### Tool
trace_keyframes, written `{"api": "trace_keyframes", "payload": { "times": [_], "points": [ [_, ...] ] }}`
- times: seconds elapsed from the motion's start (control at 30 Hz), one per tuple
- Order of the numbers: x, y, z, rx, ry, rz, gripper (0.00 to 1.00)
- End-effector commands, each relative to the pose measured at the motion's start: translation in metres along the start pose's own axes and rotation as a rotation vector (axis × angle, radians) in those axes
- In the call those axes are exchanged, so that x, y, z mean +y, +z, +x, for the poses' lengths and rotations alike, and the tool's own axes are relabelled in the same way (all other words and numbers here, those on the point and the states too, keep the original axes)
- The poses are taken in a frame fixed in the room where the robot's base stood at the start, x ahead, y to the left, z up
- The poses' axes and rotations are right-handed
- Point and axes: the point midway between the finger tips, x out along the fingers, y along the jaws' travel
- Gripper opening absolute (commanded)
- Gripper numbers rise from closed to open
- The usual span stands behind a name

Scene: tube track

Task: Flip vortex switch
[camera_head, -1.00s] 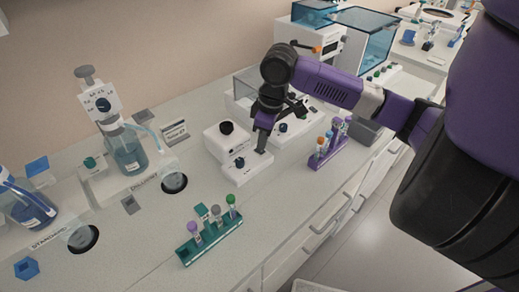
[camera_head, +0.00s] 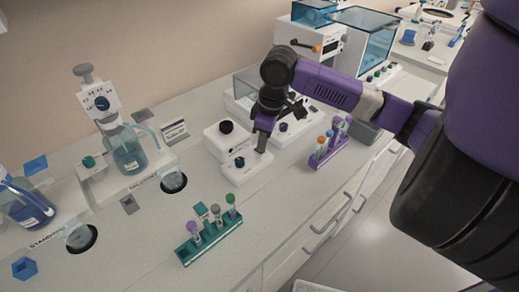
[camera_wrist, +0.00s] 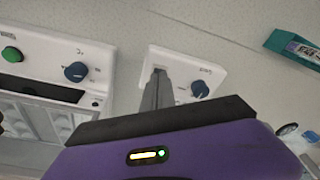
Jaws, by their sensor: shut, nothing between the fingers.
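The vortex mixer is a small white unit with a black round top cup (camera_head: 226,127) and a lower front part (camera_head: 250,172) carrying a dark blue knob (camera_head: 240,162). In the wrist view its white panel (camera_wrist: 215,75) shows a blue knob (camera_wrist: 200,89) on the right. My gripper (camera_head: 261,149) is shut and empty, pointing down at the right side of this front part. In the wrist view my fingertips (camera_wrist: 158,74) are over the panel, left of the knob. They cover the spot under them, so the switch is hidden and I cannot tell its position or whether they touch it.
Another white device with a blue knob (camera_head: 283,127) stands close to the right. A purple tube rack (camera_head: 322,158) is right of my gripper, and a green tube rack (camera_head: 210,242) stands nearer the front. The bench between the mixer and the green rack is clear.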

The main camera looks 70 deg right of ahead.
Motion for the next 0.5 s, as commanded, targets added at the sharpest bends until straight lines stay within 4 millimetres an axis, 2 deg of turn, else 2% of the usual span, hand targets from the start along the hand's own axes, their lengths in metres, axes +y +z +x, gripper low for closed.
{"api": "trace_keyframes", "payload": {
  "times": [0.5],
  "points": [
    [0.0002,0.0012,0.0076,0.0,0.0,0.0,0.0]
  ]
}}
